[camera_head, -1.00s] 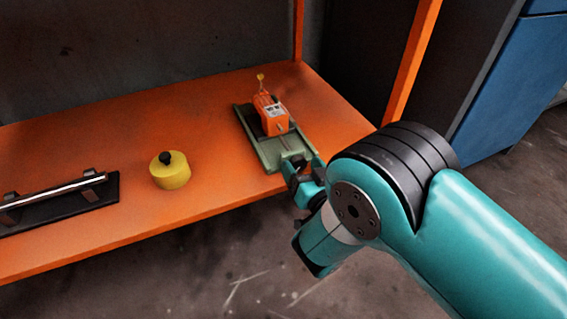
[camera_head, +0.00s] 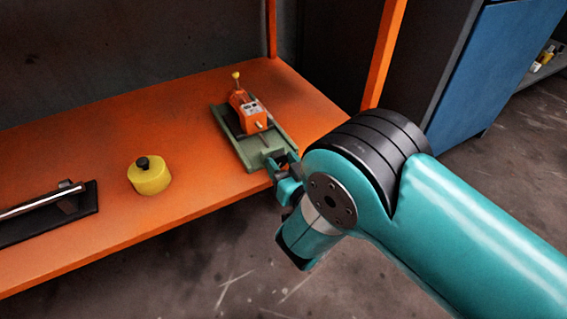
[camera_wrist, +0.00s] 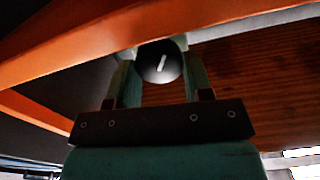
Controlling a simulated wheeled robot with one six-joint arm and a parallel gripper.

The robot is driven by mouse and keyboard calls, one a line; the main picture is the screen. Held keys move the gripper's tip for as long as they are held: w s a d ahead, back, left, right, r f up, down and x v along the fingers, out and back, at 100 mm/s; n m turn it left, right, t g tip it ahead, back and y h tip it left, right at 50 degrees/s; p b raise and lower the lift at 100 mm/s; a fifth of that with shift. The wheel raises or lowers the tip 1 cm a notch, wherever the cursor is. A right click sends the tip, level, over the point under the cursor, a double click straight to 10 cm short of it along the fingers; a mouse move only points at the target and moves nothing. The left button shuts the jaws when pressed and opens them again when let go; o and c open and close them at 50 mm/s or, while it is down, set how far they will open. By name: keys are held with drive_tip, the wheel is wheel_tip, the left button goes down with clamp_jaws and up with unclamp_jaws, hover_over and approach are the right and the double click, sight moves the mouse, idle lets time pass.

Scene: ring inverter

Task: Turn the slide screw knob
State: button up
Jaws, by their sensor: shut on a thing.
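The slide is a green base (camera_head: 246,154) near the right end of the orange shelf, carrying an orange block (camera_head: 251,119) with a yellow-tipped lever. Its screw knob is a round black knob with a white mark, seen in the wrist view (camera_wrist: 160,62). My gripper (camera_head: 282,164) is at the slide's front end, by the shelf's front edge. In the wrist view its two teal fingers stand on either side of the knob and are shut on it. The white mark is tilted slightly from upright. The head view hides most of the knob behind the fingers.
A yellow cylinder with a black knob (camera_head: 149,177) stands left of the slide. A black plate with a metal bar (camera_head: 45,205) lies farther left. An orange post (camera_head: 384,55) rises behind my arm, with a blue cabinet (camera_head: 493,70) at right. The floor in front is clear.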

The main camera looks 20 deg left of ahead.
drive_tip(key=n, duration=0.6)
drive_tip(key=shift+s+a+f, duration=0.1)
drive_tip(key=shift+s, duration=0.05)
idle(0.4)
drive_tip(key=o, duration=0.9)
drive_tip(key=shift+s, duration=0.1)
